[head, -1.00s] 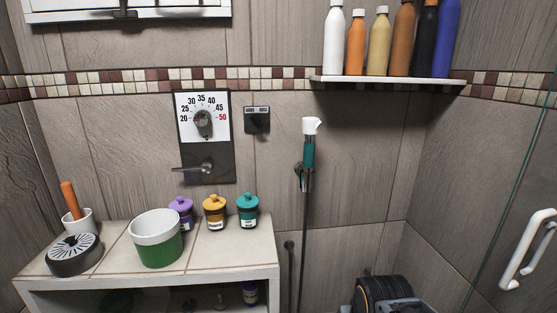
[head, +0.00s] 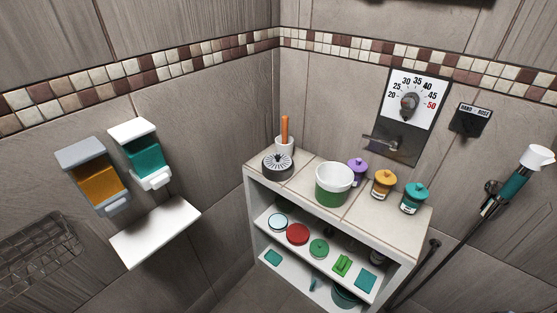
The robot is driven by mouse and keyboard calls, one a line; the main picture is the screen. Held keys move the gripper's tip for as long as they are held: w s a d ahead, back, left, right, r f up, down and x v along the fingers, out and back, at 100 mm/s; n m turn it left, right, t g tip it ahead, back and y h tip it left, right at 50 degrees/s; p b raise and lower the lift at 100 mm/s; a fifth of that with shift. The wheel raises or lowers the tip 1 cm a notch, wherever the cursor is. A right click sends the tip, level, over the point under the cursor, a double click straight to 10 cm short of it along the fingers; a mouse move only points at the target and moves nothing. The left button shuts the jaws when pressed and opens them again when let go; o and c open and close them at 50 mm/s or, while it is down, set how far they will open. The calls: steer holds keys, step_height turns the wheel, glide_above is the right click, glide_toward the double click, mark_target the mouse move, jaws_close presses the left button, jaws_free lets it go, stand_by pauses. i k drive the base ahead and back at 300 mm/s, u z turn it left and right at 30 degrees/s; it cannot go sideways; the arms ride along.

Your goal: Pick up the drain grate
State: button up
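A round, dark grey piece with a pale top of radial slots, which looks like the drain grate (head: 278,164), lies flat on the tiled top of the shelf unit (head: 300,180), near its left end. It is in front of a white cup (head: 285,146) with an orange handle standing in it. To its right is a white and green tub (head: 333,184). Nothing covers the grate. My gripper is not in view.
Purple (head: 357,171), yellow (head: 384,183) and teal (head: 414,197) lidded jars stand right of the tub. Lower shelves hold several discs and small items. Two wall dispensers (head: 95,178) (head: 140,155) hang left above a white ledge (head: 155,232). A shower handset (head: 520,178) is at right.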

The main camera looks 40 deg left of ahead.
mark_target(277, 167)
steer(key=u, duration=2.4)
steer(key=k, duration=0.2)
steer(key=u, duration=0.8)
steer(key=i, duration=1)
